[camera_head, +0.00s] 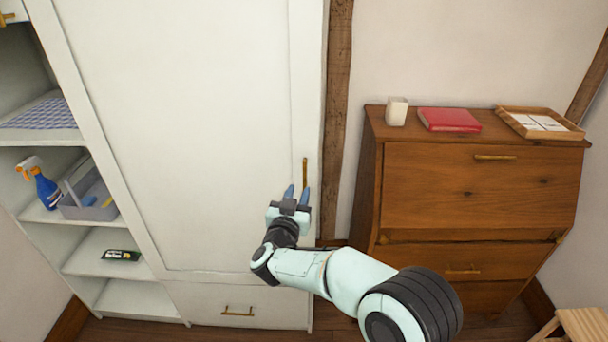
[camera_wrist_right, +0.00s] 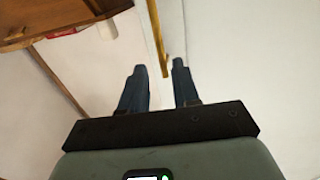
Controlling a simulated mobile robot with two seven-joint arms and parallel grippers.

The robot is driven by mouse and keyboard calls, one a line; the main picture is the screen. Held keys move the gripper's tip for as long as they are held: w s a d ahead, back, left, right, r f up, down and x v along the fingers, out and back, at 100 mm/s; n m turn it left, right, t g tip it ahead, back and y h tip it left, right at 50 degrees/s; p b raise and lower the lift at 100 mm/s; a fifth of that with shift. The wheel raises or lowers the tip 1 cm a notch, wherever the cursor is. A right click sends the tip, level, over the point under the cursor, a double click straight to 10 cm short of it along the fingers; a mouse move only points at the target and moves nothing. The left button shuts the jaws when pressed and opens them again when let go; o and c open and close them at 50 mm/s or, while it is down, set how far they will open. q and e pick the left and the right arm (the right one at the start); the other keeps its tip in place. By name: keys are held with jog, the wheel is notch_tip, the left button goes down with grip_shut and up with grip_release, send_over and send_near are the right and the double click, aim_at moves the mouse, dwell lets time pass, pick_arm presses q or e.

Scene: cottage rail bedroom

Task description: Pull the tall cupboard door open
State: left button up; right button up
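The tall cupboard door (camera_head: 190,130) is a white panel and stands shut. Its upright brass handle (camera_head: 305,172) is near the door's right edge. My right gripper (camera_head: 297,192) is just below and in front of the handle, with its two blue fingers apart. In the right wrist view the handle (camera_wrist_right: 157,45) runs down from the top, and its lower end lies beyond and between the open fingertips (camera_wrist_right: 160,68). The fingers hold nothing; I cannot tell the exact gap to the handle. My left gripper is not in view.
A brown wooden bureau (camera_head: 470,190) stands right of the cupboard, with a red book (camera_head: 449,119), a white cup (camera_head: 396,111) and a tray (camera_head: 540,123) on top. Open shelves (camera_head: 100,245) are at left. A drawer (camera_head: 240,305) is below the door. A stool (camera_head: 580,325) is at lower right.

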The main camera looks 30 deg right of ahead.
aim_at(304, 178)
jog(key=p+x, duration=0.1)
jog(key=x, duration=0.7)
jog(key=shift+w+d, duration=0.1)
jog(key=shift+c, duration=0.3)
grip_shut()
